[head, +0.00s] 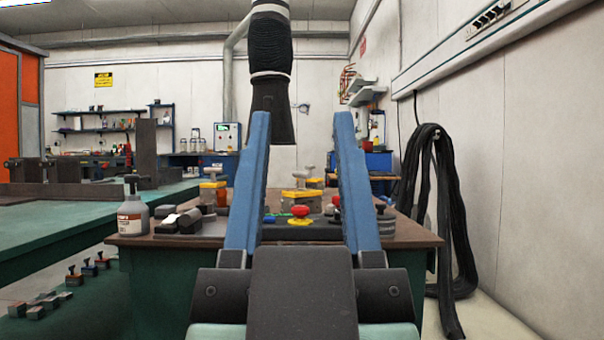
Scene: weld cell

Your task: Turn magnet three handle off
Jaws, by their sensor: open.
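My gripper (301,118) is in the foreground, its two blue fingers spread wide and pointing away from me. Nothing is between them at close range. Beyond it stands a brown-topped table (380,231) with several yellow magnets that have pale handles on top. One yellow magnet (301,198) shows between the fingers, with another magnet (315,183) partly behind it. A third yellow magnet (213,186) stands left of the left finger. I cannot tell which is magnet three, or how its handle is turned. The fingers hide parts of the tabletop.
A red knob (300,211) sits on a dark bar on the table. A spray bottle (133,208) stands at the table's left corner. A green bench (60,222) is at left. Black hoses (440,200) hang on the right wall. A black duct (272,70) hangs overhead.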

